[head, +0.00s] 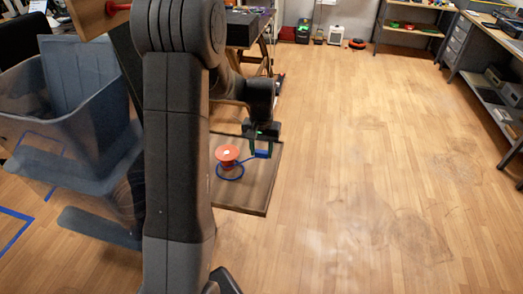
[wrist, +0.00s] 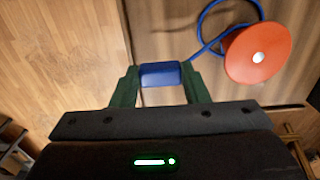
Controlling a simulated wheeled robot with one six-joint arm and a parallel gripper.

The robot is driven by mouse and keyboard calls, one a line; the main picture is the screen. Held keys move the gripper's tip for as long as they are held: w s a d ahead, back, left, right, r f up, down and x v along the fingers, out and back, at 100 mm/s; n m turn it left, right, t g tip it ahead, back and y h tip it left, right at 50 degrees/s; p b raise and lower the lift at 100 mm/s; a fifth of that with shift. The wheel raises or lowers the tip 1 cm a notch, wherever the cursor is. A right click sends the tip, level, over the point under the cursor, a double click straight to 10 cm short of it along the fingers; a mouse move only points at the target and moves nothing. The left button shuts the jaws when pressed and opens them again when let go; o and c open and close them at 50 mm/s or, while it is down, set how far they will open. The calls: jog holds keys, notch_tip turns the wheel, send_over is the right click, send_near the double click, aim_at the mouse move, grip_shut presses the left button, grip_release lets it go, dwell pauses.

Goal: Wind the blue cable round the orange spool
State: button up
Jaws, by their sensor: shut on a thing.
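The orange spool (head: 228,154) stands on a dark wooden board (head: 262,190). It also shows at the upper right of the wrist view (wrist: 258,52), with a pale spot at the middle of its top. The blue cable (head: 232,177) curves around the spool's near side in the head view and runs to a blue end block (wrist: 160,74). My gripper (head: 262,152) is to the right of the spool, apart from it. In the wrist view its two green fingers (wrist: 160,80) are shut on the blue block. The cable behind the spool is hidden.
A grey-blue bin (head: 70,110) is at the left. Wooden floor (head: 350,180) is open to the right of the board. A workbench with drawers (head: 465,45) stands at the far right, and a shelf (head: 415,28) at the back.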

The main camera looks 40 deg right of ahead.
jog(key=shift+r+p, duration=0.95)
jog(key=shift+r, duration=0.65)
jog(key=shift+w+a, duration=4.05)
jog(key=shift+w, duration=0.25)
